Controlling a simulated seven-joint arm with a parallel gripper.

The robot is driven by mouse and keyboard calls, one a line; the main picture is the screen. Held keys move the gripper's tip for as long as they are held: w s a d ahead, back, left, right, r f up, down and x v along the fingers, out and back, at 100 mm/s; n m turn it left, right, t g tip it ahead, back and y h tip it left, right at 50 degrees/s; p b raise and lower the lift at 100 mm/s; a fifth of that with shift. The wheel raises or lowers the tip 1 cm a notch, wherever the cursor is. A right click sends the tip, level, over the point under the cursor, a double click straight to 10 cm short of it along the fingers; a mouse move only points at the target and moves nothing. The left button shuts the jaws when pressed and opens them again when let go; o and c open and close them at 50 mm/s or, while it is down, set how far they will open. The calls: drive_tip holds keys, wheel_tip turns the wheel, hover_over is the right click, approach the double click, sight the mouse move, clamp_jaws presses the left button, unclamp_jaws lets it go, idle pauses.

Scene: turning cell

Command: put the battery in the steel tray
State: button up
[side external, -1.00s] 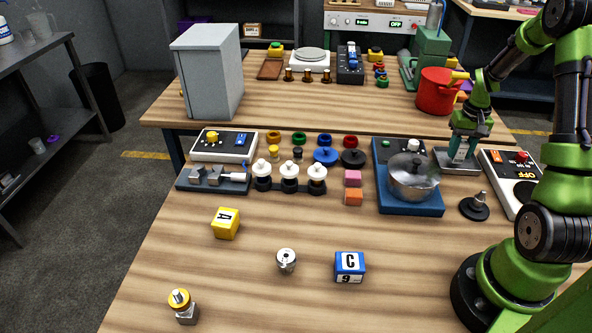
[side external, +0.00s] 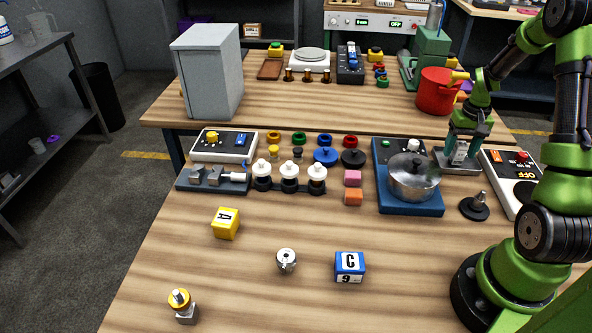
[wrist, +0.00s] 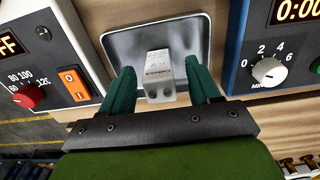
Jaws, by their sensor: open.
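The battery, a pale grey block with small print (wrist: 159,70), is within the steel tray (wrist: 192,40) in the wrist view. The tray is shallow with a raised rim, and the battery appears to rest on its floor. My gripper (wrist: 160,88) is open, with one green finger on each side of the battery and a gap showing on both sides. In the side view, my gripper (side external: 461,158) is down at the tray (side external: 472,170), and the pale battery (side external: 461,150) shows between the fingers.
A blue hotplate with a steel pot (side external: 411,178) stands close left of the tray. A white control unit (side external: 512,180) stands close on its right. A black stand with a peg (side external: 474,208) is in front. The front table holds scattered blocks and open room.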

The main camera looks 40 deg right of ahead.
sight(462, 144)
wheel_tip(462, 144, up, 11)
drive_tip(key=shift+f, duration=0.1)
drive_tip(key=w+a+r+n+t, duration=0.15)
drive_tip(key=a+r, duration=0.35)
drive_tip(key=a, duration=0.5)
drive_tip(key=w+a+r+n+t, duration=0.1)
drive_tip(key=w+a+r+t, duration=0.2)
drive_tip(key=a, duration=0.7)
drive_tip(key=s+a+r+n+t+y, duration=0.1)
drive_tip(key=s+a, duration=0.3)
drive_tip(key=a, duration=0.3)
drive_tip(key=s+a+r+n+t+y, duration=0.1)
drive_tip(key=s+a, duration=0.2)
drive_tip(key=a, duration=0.4)
drive_tip(key=shift+s+a+r+t, duration=0.2)
drive_tip(key=shift+s+r+t, duration=0.15)
drive_tip(key=shift+s+r, duration=0.05)
